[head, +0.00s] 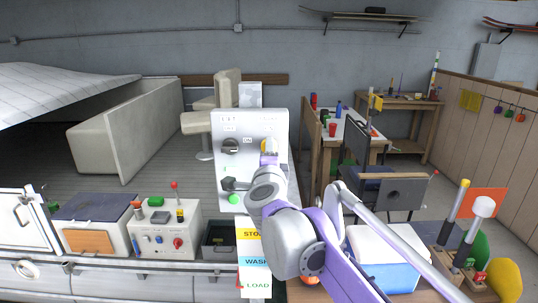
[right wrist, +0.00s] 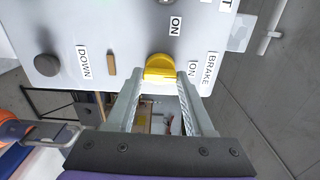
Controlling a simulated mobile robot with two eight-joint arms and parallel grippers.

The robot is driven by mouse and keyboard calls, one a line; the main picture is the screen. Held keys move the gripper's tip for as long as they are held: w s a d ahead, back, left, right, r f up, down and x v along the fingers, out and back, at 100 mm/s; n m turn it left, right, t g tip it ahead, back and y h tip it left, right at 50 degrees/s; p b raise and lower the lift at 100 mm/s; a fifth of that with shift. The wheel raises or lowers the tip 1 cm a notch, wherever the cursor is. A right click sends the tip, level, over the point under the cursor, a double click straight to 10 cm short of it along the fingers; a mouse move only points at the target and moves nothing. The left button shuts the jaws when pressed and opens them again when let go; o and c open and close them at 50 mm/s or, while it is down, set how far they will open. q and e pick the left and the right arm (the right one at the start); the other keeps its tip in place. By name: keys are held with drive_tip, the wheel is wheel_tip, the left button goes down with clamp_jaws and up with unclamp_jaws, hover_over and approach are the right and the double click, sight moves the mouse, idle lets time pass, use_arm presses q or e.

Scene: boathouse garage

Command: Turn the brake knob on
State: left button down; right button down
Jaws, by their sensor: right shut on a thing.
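The brake knob is yellow and sits on a pale upright control panel (head: 231,120). In the right wrist view the yellow knob (right wrist: 160,66) is beside the labels BRAKE and ON. My right gripper (right wrist: 161,78) has its two fingertips on either side of the knob, shut on it. In the head view the knob (head: 268,145) shows only partly above my right gripper (head: 268,158), and my arm covers the panel's lower right. My left gripper is not in view.
The panel also carries a black knob (head: 231,145), a dark lever (head: 235,184) and a green button (head: 234,199). A white control box (head: 150,241) stands at lower left. A blue cooler (head: 385,270) and a stand with levers (head: 462,265) are at lower right.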

idle(0.6)
drive_tip(key=shift+c, duration=1.4)
unclamp_jaws()
drive_tip(key=s+b, duration=0.1)
drive_tip(key=s, duration=1)
drive_tip(key=s+d+f+n+g+y, duration=0.2)
drive_tip(key=s+f+n, duration=0.25)
drive_tip(key=f, duration=0.25)
drive_tip(key=s+d+f+n+g+y+p, duration=0.1)
drive_tip(key=s+d+f+n+g, duration=0.2)
drive_tip(key=f+n, duration=0.4)
drive_tip(key=s+d+f+n+g+y, duration=0.1)
drive_tip(key=s+f+n+g+y, duration=0.1)
drive_tip(key=s+f+n, duration=0.45)
drive_tip(key=s+d+f+g+h, duration=0.2)
drive_tip(key=s+d+f, duration=0.4)
drive_tip(key=f, duration=0.3)
drive_tip(key=s+d+f+g+h, duration=0.3)
drive_tip(key=s+d+f, duration=0.2)
drive_tip(key=f, duration=0.3)
drive_tip(key=shift+s+d+f+g+p, duration=0.35)
drive_tip(key=shift+s+f+p, duration=0.1)
drive_tip(key=shift+s, duration=0.35)
